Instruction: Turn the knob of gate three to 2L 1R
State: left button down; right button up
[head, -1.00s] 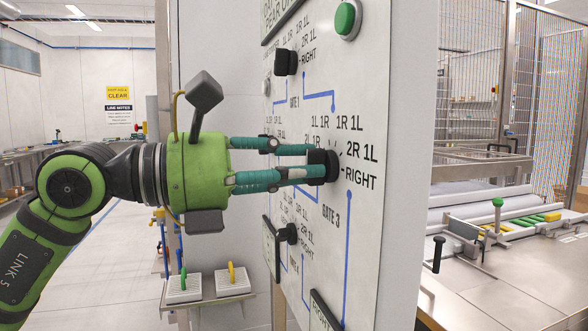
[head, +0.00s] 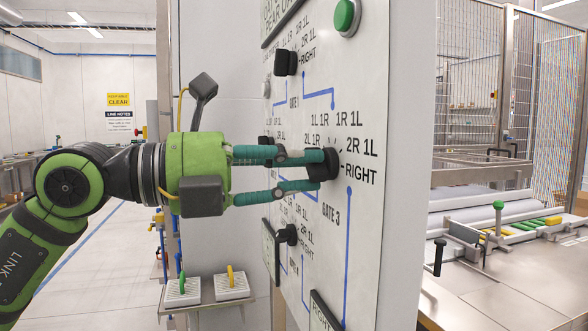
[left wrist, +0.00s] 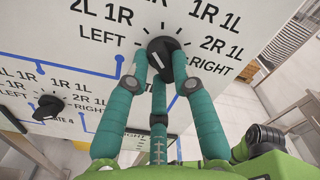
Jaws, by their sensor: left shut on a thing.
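The black round knob of gate three (head: 331,164) is on the white upright panel (head: 365,100), with labels around it. My left gripper (head: 318,170) reaches it from the left, its teal fingers shut on the knob's sides. In the left wrist view the knob (left wrist: 166,60) sits between the fingertips (left wrist: 162,74). A white mark shows on its upper left face, roughly toward the 2L 1R label (left wrist: 100,12); the exact tick is hard to tell. LEFT and RIGHT labels flank the knob. My right gripper is not in view.
Another black knob (head: 286,62) is above, and the gate four knob (head: 287,234) below; it also shows in the left wrist view (left wrist: 48,107). A green button (head: 346,18) is at the panel's top. A metal bench (head: 500,270) stands to the right.

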pick_arm(q)
jog(key=shift+n, duration=0.5)
jog(key=shift+r+n, duration=0.1)
jog(key=shift+n, duration=0.3)
jog(key=c, duration=1.1)
grip_release()
jog(key=shift+o, duration=0.3)
